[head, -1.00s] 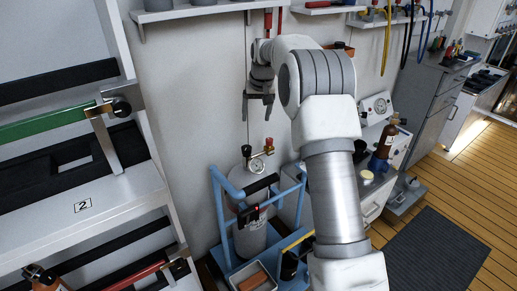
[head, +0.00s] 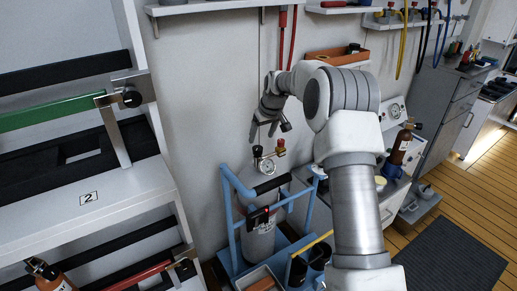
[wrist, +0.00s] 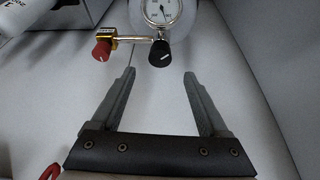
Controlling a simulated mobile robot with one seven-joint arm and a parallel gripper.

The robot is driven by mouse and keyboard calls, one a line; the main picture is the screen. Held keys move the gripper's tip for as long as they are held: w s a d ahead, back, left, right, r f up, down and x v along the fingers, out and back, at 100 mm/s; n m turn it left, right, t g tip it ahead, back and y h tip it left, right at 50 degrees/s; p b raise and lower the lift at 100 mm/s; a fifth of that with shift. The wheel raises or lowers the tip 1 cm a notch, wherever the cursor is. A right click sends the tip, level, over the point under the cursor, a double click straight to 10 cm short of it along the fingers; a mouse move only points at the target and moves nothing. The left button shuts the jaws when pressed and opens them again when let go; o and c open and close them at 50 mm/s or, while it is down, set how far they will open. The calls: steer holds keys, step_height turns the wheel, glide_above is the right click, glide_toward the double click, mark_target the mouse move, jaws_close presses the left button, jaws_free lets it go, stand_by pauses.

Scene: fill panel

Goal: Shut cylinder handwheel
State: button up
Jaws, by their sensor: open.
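A grey gas cylinder (head: 260,242) stands upright in a blue frame in the head view. On its top are a round gauge (head: 267,167), a black knob (head: 257,151) and a red knob (head: 280,144). The wrist view shows the black knob (wrist: 159,52) in front of the gauge (wrist: 162,11), and the red knob (wrist: 102,51) on a brass fitting to the left. I cannot tell for certain which knob is the handwheel. My gripper (wrist: 159,74) is open and empty. Its fingers point toward the black knob, which lies beyond the gap between the fingertips, apparently untouched.
The blue frame (head: 228,215) rises around the cylinder. A shelf rack with a green bar (head: 45,116) stands at the left. A brown bottle (head: 401,147) stands on a bench to the right. A wall shelf (head: 205,7) is above. Open floor (head: 470,205) lies at right.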

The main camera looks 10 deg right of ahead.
mark_target(258, 148)
steer(key=b+x, duration=0.1)
steer(key=x, duration=0.6)
jaws_close()
stand_by(0.3)
